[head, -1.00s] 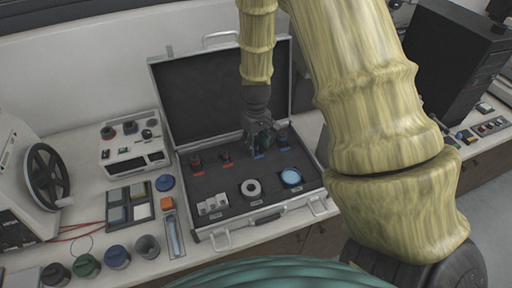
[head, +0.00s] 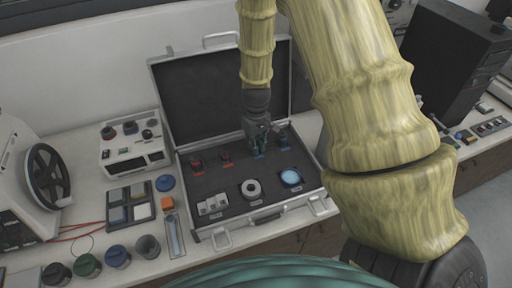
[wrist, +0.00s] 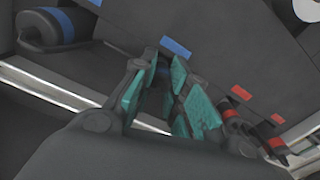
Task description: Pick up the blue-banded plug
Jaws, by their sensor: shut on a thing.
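My gripper (wrist: 168,95) reaches down into the open case, over a blue label (wrist: 175,47) on the dark foam. In the head view, my gripper (head: 259,140) is at the case's back right part. Its teal-padded fingers are shut on a small dark thing, mostly hidden between the pads; from its place at the blue label I take it to be the blue-banded plug. Another dark cylinder with a blue band (wrist: 64,25) lies at the upper left of the wrist view, apart from the fingers. It also shows right of my gripper in the head view (head: 283,138).
Two red-banded pieces (head: 196,161) (wrist: 230,115) are left of my gripper in the head view. The case's raised lid (head: 200,95) stands close behind. A pale ring (head: 251,188), a light-blue disc (head: 291,177) and white blocks (head: 212,205) sit in the case's front.

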